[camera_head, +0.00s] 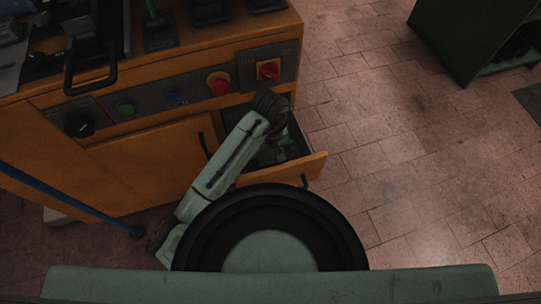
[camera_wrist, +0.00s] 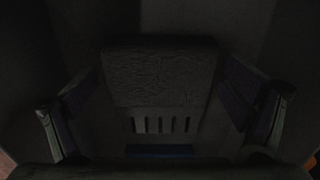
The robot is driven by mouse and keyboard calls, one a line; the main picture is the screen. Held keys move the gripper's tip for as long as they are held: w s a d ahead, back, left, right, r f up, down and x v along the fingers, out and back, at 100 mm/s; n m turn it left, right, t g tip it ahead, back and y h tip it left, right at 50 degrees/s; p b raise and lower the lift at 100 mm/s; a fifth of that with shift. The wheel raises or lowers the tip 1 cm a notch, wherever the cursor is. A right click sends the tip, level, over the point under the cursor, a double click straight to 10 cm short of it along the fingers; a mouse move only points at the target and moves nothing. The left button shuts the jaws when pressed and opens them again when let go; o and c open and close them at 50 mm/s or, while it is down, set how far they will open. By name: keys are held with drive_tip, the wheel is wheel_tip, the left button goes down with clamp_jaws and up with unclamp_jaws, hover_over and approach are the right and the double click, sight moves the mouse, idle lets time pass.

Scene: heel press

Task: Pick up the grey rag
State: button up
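A dark grey, wrinkled cloth-like surface, which looks like the grey rag (camera_wrist: 160,78), lies in the middle of the wrist view. Below it is a slotted dark part (camera_wrist: 160,125) with a dark blue strip under it; I cannot tell what it belongs to. My gripper (camera_wrist: 158,95) is open, with one finger at the left and one at the right of the rag, both apart from it. In the head view my arm reaches into the open drawer (camera_head: 302,170) of the orange cabinet, and hides most of its inside. The wrist view is very dark.
The drawer walls stand close around my gripper. The cabinet's panel with a red knob (camera_head: 268,71), a red button (camera_head: 218,83) and a green button (camera_head: 126,108) rises just behind. A blue rod (camera_head: 75,203) slants at left.

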drive_tip(key=c, duration=0.7)
drive_tip(key=shift+c, duration=0.2)
